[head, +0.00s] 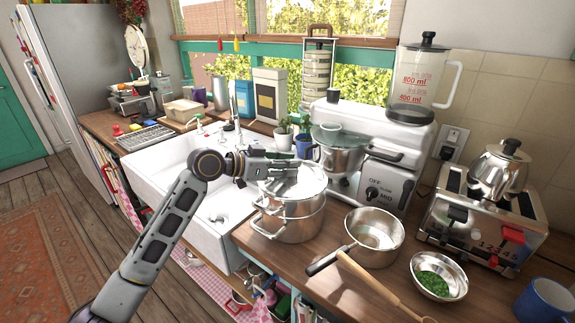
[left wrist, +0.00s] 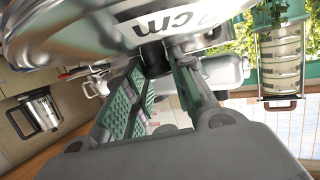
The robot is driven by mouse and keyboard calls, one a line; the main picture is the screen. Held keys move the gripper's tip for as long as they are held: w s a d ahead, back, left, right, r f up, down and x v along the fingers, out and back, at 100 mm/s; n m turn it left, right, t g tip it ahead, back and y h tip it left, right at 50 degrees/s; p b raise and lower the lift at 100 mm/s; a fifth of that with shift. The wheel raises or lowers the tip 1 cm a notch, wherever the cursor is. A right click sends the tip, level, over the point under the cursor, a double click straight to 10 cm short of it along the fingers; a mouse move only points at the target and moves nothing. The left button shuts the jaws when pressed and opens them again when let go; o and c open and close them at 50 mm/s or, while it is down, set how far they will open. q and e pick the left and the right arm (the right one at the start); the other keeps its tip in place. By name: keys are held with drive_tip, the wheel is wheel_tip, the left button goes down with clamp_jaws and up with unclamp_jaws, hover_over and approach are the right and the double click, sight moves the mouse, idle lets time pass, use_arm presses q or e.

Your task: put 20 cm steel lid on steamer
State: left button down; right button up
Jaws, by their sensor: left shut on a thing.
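My left gripper (head: 285,168) is shut on the 20 cm steel lid (head: 306,182), directly above the steamer (head: 290,228). The steamer is a two-tier shiny steel pot at the counter's edge beside the sink. The lid looks roughly level and covers the pot's opening in the head view; I cannot tell whether it touches the rim. In the left wrist view the shiny lid (left wrist: 90,30) fills the top, with "cm" lettering on it. The gripper's fingers (left wrist: 155,85) close near its dark knob. My right gripper is not in view.
A steel saucepan (head: 374,240) stands to the right of the steamer, with a wooden spoon (head: 375,283) and a bowl of greens (head: 438,276) beyond. A stand mixer (head: 370,150) stands close behind. The white sink (head: 170,172) is left. A toaster (head: 485,215) stands right.

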use_arm(q)
drive_tip(key=shift+f, duration=0.1)
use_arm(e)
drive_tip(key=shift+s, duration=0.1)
use_arm(q)
drive_tip(key=c, duration=1.1)
unclamp_jaws()
drive_tip(key=shift+f, duration=0.1)
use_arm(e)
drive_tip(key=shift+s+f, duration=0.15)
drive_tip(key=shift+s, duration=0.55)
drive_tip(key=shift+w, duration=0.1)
use_arm(q)
drive_tip(key=shift+v, duration=0.75)
drive_tip(key=v, duration=1)
drive_tip(key=shift+s+a, duration=0.1)
drive_tip(key=shift+a, duration=0.1)
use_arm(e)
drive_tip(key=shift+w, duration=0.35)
